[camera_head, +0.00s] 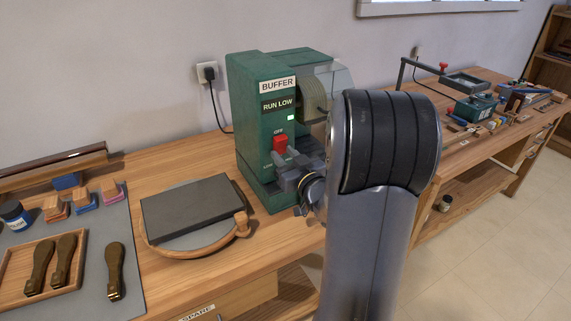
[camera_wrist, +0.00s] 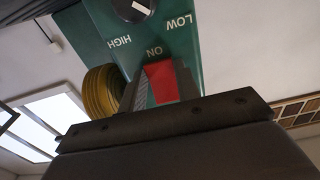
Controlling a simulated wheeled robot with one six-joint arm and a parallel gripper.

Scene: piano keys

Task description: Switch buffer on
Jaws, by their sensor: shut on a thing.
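The green buffer machine (camera_head: 247,110) stands on the wooden bench, with BUFFER and RUN LOW labels on its front. Its red switch lever (camera_head: 280,142) sits just below the OFF mark in the head view. My gripper (camera_head: 279,155) reaches the front panel and is shut on the red lever. In the wrist view the red lever (camera_wrist: 163,82) lies between the two fingers (camera_wrist: 164,88), next to the ON mark. A dark dial (camera_wrist: 133,8) with a white line sits between HIGH and LOW. The lower panel is partly hidden by my gripper.
A yellowish buffing wheel (camera_head: 315,98) sits behind a clear guard at the machine's right. A dark slab on a round board (camera_head: 190,208) lies to the left. A tray of wooden-handled tools (camera_head: 55,265) is farther left. My arm hides the bench to the right.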

